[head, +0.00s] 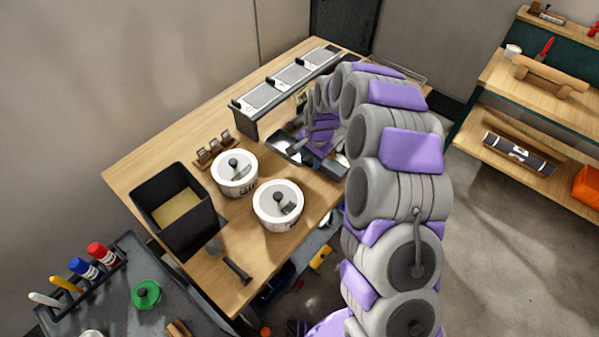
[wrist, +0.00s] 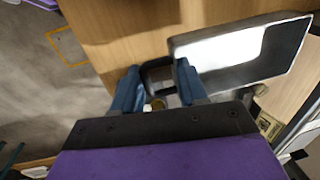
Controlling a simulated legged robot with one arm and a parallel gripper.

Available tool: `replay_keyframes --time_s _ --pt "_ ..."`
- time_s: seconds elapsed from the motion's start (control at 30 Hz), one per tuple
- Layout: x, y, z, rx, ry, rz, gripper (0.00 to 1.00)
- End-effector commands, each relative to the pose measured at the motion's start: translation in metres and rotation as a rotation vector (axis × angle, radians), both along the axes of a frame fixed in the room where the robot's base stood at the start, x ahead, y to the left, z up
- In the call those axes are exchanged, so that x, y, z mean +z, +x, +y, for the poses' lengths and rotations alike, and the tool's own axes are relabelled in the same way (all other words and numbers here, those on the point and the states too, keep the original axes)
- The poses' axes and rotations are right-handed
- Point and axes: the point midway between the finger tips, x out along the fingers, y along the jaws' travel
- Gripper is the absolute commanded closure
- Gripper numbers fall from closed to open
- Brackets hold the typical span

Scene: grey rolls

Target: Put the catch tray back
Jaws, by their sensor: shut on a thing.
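The catch tray (wrist: 225,52) is a shallow, shiny metal pan with a dark rim and a dark loop handle (wrist: 157,67). In the wrist view, my gripper (wrist: 158,82) has its blue fingers on either side of this handle and is shut on it. The tray extends to the right of the fingers, over the wooden tabletop. In the head view, part of the shiny tray (head: 283,146) shows left of my arm. My arm hides the rest. A grey dispenser stand (head: 270,92) with several sloped panels stands behind it. I cannot tell whether the tray touches the table.
Two white lidded pots (head: 234,181) (head: 278,212) stand in front of the tray. A black open bin (head: 180,212) is at the left, with small jars in a wooden rack (head: 213,150) nearby. A dark brush-like tool (head: 228,262) lies at the front edge. A shelf (head: 530,130) stands right.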

Motion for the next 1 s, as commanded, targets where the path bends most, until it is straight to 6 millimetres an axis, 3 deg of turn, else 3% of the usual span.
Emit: replay_keyframes --time_s 0.2,0.6,0.97,1.0 --pt "-0.040 -0.001 -0.009 -0.002 0.007 0.007 1.00" --pt "-0.087 -0.001 -0.001 -0.002 -0.003 0.006 1.00" --pt "-0.091 -0.001 -0.007 -0.001 0.004 0.003 1.00" --pt "-0.091 -0.001 -0.007 -0.001 0.005 0.003 0.55"
